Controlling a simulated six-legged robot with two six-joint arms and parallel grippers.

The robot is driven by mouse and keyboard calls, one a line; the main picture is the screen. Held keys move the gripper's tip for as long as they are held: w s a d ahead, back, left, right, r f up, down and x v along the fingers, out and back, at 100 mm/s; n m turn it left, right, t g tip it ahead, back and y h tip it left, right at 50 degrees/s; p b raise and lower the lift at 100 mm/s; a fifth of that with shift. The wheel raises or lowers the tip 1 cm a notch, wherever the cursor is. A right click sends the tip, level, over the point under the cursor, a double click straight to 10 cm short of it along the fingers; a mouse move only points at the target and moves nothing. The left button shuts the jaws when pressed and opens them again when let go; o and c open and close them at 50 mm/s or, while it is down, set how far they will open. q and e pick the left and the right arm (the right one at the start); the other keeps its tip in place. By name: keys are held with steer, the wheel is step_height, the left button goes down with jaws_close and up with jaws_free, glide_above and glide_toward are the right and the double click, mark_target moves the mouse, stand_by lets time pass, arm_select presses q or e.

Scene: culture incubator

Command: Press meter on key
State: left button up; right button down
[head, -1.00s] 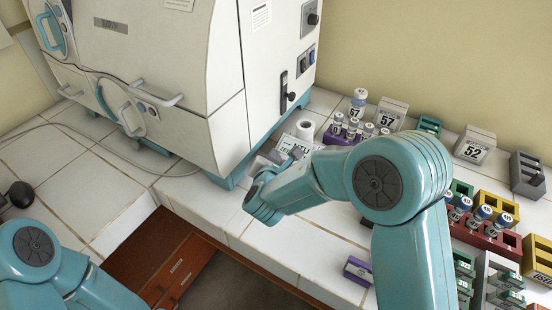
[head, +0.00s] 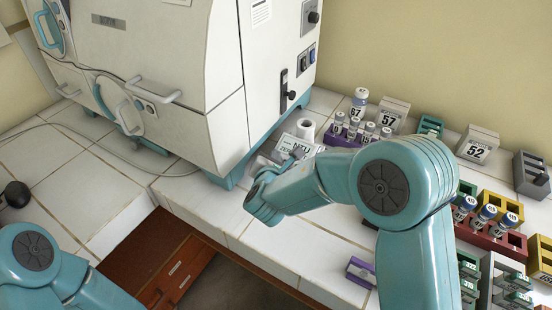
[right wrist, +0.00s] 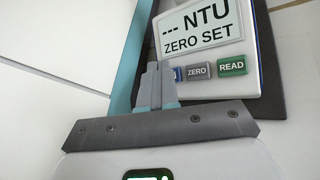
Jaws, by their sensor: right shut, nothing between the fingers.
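The turbidity meter (right wrist: 258,68) is a white panel on a dark base. Its display reads "--- NTU" and "ZERO SET". Below it are a green READ key (right wrist: 232,66), a grey ZERO key (right wrist: 197,71) and a blue key (right wrist: 178,73), mostly hidden behind my fingers, its label unreadable. My right gripper (right wrist: 154,68) is shut and empty, its tips at the blue key's left side. I cannot tell whether they touch it. In the head view the meter (head: 298,146) stands beside the incubator, partly behind my right arm. My left gripper is out of view.
The white incubator (head: 170,50) stands close left of the meter. A purple rack (head: 338,140) with vials and a vial marked 67 (head: 359,103) are to its right. Colored racks fill the right side. A small purple block (head: 361,270) lies near the bench's front edge.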

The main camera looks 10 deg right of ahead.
stand_by(0.4)
steer(key=shift+s+a+r, duration=0.15)
steer(key=shift+r, duration=0.3)
step_height(320, 180, up, 5)
steer(key=s+a+p, duration=0.1)
steer(key=s+a, duration=0.1)
steer(key=shift+r+p, duration=0.15)
steer(key=shift+p, duration=0.2)
steer(key=shift+w, duration=0.1)
